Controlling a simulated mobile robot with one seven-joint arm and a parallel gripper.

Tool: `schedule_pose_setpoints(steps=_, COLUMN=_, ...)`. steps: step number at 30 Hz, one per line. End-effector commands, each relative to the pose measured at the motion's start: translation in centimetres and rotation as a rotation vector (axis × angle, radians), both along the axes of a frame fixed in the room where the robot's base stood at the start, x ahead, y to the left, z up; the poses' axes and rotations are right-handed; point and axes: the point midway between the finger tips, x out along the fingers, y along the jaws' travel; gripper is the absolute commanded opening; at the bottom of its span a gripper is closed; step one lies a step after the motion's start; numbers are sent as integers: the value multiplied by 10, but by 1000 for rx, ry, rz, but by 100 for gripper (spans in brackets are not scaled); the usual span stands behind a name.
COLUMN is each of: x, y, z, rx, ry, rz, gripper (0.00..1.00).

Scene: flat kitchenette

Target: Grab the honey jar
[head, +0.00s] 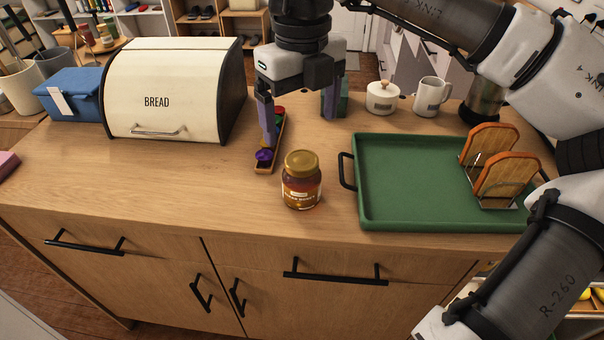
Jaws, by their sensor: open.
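The honey jar (301,181) stands upright on the wooden counter near its front edge. It is glass with amber-brown contents, a gold lid and a pale label. My gripper (298,128) is open and points down, above and behind the jar in the picture. Its two fingers are spread apart with nothing seen between them. The left finger overlaps the view of a narrow wooden tray; I cannot tell whether they touch.
The narrow tray (275,150) holds small coloured items. A green tray (400,212) with a wooden-sided rack (505,180) lies right of the jar. A cream bread box (165,85) stands at left. A lidded pot (382,98) and a mug (430,97) stand behind.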

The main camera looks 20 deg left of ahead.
Motion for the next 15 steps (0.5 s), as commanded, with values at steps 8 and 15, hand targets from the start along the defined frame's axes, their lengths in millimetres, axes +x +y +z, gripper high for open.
schedule_pose_setpoints(steps=8, x=-1, y=1, z=-54, rx=3, ry=6, rz=6, gripper=88)
schedule_pose_setpoints(steps=15, x=0, y=2, z=-77, rx=5, ry=4, rz=6, gripper=88)
